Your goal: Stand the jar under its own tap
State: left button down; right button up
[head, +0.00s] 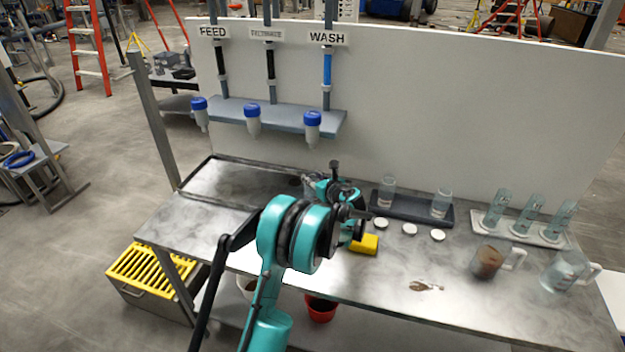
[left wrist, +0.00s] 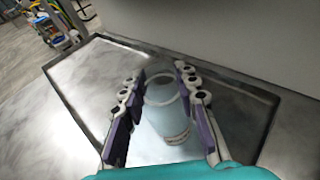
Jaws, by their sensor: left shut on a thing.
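My left gripper (left wrist: 160,100) is shut on a clear, pale bluish jar (left wrist: 168,118) with a round rim and a small light label. Its purple-padded fingers lie on both sides of the jar, over the shallow metal tray (left wrist: 85,75). I cannot tell whether the jar touches the tray. In the head view my left gripper (head: 330,186) is above the left part of the bench, and my arm mostly hides the jar. Three blue-topped taps hang from the grey shelf: FEED (head: 199,104), the middle one with a blurred label (head: 252,112), and WASH (head: 312,120). My right gripper is not in view.
A dark tray (head: 412,208) holds two clear jars. A white rack (head: 525,231) holds clear cylinders. A brown-filled jug (head: 487,262) and a clear jug (head: 560,272) stand at right.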

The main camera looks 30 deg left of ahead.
pick_arm(q)
jog(key=shift+f, duration=0.1)
jog(key=c, duration=1.1)
grip_release()
jog(key=shift+c, duration=0.2)
